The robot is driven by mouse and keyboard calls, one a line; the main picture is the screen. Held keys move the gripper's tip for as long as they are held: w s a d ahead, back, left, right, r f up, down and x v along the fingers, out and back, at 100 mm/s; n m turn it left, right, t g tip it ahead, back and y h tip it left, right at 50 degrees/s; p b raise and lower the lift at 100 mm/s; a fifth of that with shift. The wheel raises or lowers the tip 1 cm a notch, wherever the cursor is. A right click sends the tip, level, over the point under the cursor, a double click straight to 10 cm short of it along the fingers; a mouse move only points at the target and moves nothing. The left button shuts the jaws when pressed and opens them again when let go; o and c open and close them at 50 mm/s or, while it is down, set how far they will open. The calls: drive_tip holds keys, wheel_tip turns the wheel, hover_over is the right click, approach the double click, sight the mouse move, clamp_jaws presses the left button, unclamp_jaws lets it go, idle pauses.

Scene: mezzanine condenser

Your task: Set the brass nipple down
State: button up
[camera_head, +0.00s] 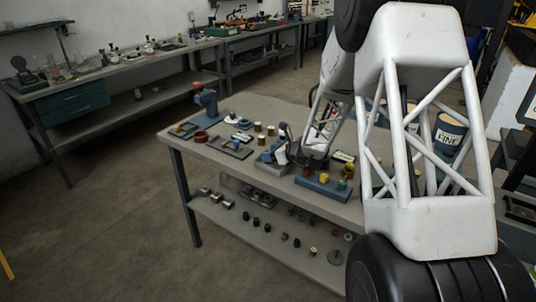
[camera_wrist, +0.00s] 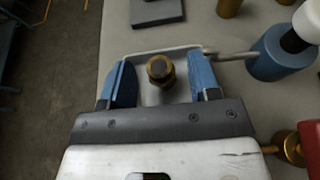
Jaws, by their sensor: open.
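The brass nipple (camera_wrist: 160,72) shows in the wrist view as a short, dark gold round piece seen nearly end-on. It is between the two blue fingers of my gripper (camera_wrist: 158,64), with a gap to each finger. My gripper is open. A pale grey surface with a thin metal rim (camera_wrist: 150,52) lies around the nipple; I cannot tell how high the nipple is relative to it. In the head view my gripper is low over the workbench (camera_head: 262,108), and the nipple cannot be made out there.
In the wrist view a blue cylinder with a white top (camera_wrist: 280,55) stands close on the right. A dark flat block (camera_wrist: 156,12) lies ahead. A brass and red fitting (camera_wrist: 290,140) is at lower right. A blue block with coloured pieces (camera_head: 322,187) sits at the bench's front edge.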

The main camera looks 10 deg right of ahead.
drive_tip(key=v, duration=1)
drive_tip(key=shift+s, duration=0.1)
drive_tip(key=shift+r, duration=0.15)
idle(0.3)
drive_tip(key=s+a+r+n+g+h, duration=0.1)
drive_tip(key=s+a+r+n+g, duration=0.1)
drive_tip(key=s+a+r+n, duration=0.45)
drive_tip(key=s+a+r+n+g, duration=0.1)
drive_tip(key=s+r+n+g, duration=0.15)
drive_tip(key=s, duration=0.65)
drive_tip(key=s+a+r+n+g+h, duration=0.1)
drive_tip(key=s+a+r+n+g, duration=0.15)
drive_tip(key=s+r+n, duration=0.4)
drive_tip(key=s+d+n+h, duration=0.3)
drive_tip(key=s+n+h, duration=0.4)
drive_tip(key=s, duration=1.8)
drive_tip(key=n, duration=0.4)
drive_tip(key=shift+d+r+h, duration=0.15)
drive_tip(key=shift+r+h, duration=0.15)
drive_tip(key=shift+h, duration=0.1)
